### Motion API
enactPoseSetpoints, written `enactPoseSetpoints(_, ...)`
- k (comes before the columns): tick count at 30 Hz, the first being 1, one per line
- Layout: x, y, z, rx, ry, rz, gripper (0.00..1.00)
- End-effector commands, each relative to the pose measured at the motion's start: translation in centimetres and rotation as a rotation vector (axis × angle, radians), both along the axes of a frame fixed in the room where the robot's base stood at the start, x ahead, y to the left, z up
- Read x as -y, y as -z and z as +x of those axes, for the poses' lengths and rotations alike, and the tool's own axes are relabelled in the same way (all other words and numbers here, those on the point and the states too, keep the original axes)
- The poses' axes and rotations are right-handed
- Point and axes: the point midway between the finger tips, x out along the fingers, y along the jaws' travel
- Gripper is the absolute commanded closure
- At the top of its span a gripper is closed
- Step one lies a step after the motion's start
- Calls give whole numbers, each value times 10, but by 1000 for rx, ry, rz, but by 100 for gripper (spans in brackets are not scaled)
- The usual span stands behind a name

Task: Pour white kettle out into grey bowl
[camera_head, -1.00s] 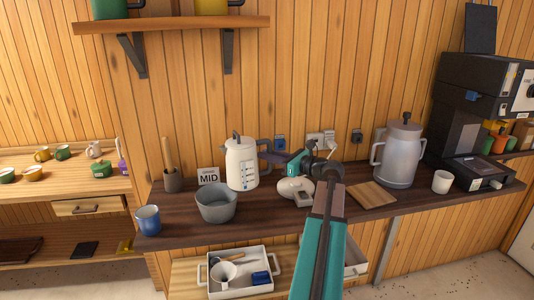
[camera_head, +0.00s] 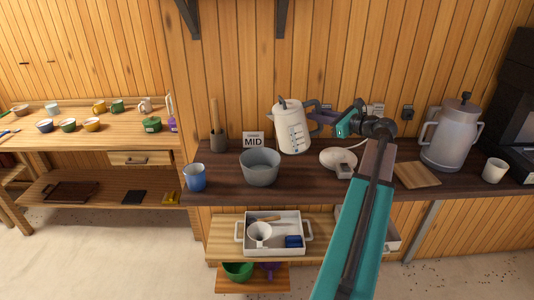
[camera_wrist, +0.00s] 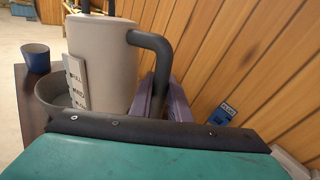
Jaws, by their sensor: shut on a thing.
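The white kettle (camera_head: 292,132) is at the back of the dark counter, just behind and right of the grey bowl (camera_head: 260,175). It leans slightly left in the head view; I cannot tell whether its base touches the counter. My gripper (camera_head: 319,116) is shut on the kettle's dark handle from the right. In the wrist view the purple fingers (camera_wrist: 164,98) flank the handle (camera_wrist: 158,60), and the kettle body (camera_wrist: 103,62) partly hides the bowl (camera_wrist: 50,98). The bowl stands upright on the counter; its inside looks empty in the head view.
A blue cup (camera_head: 194,178) stands left of the bowl. A white scale-like device (camera_head: 338,158), wooden board (camera_head: 416,175) and large grey urn (camera_head: 449,140) are to the right.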

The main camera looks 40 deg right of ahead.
Motion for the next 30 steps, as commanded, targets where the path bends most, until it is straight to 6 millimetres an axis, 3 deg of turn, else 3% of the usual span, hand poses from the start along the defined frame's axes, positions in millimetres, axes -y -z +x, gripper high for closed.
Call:
enactPoseSetpoints(12, 1, -24, -1, -68, -17, -158, 100)
enactPoseSetpoints(30, -1, -19, 0, -88, -17, -201, 100)
